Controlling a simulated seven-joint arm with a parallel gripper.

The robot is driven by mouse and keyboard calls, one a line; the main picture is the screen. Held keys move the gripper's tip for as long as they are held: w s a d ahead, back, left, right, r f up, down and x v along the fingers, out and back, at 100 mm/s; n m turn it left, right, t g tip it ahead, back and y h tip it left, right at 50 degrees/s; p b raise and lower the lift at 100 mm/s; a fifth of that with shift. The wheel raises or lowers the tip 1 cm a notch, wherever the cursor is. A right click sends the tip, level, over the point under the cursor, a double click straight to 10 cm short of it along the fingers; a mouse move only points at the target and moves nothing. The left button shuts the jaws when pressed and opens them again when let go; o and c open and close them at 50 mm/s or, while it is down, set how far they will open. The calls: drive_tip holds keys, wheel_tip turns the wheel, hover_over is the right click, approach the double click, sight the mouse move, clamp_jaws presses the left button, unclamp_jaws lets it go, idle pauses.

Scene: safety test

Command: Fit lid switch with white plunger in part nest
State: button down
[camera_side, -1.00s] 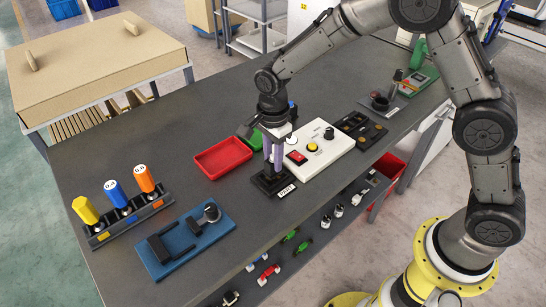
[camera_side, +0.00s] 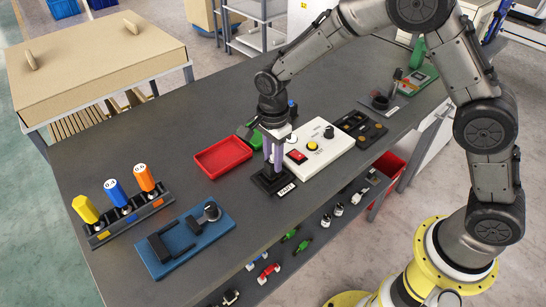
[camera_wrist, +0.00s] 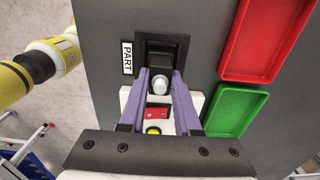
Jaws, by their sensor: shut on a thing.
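My gripper (camera_side: 273,168), with purple fingers, points down over the black part nest (camera_side: 264,188) with its "PART" label. In the wrist view my gripper (camera_wrist: 158,92) is shut on the lid switch, whose rounded white plunger (camera_wrist: 160,84) shows between the fingers. The fingers hide most of the switch body. The black part nest (camera_wrist: 181,43) lies just beyond the fingertips in that view. I cannot tell whether the switch is seated in the nest or just above it.
A white panel (camera_side: 325,155) with red and yellow buttons stands right of the nest. A red tray (camera_side: 223,158) and a green tray (camera_wrist: 236,111) lie close by. A blue fixture (camera_side: 187,240) and a rack of coloured-handled tools (camera_side: 128,220) stand left. Bare table lies between.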

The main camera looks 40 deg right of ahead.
drive_tip(key=shift+f, duration=0.55)
drive_tip(key=c, duration=0.5)
unclamp_jaws()
drive_tip(key=shift+c, duration=0.2)
drive_tip(key=shift+o, duration=0.3)
drive_tip(key=o, duration=0.3)
drive_tip(key=shift+o, duration=0.2)
drive_tip(key=shift+r, duration=3.5)
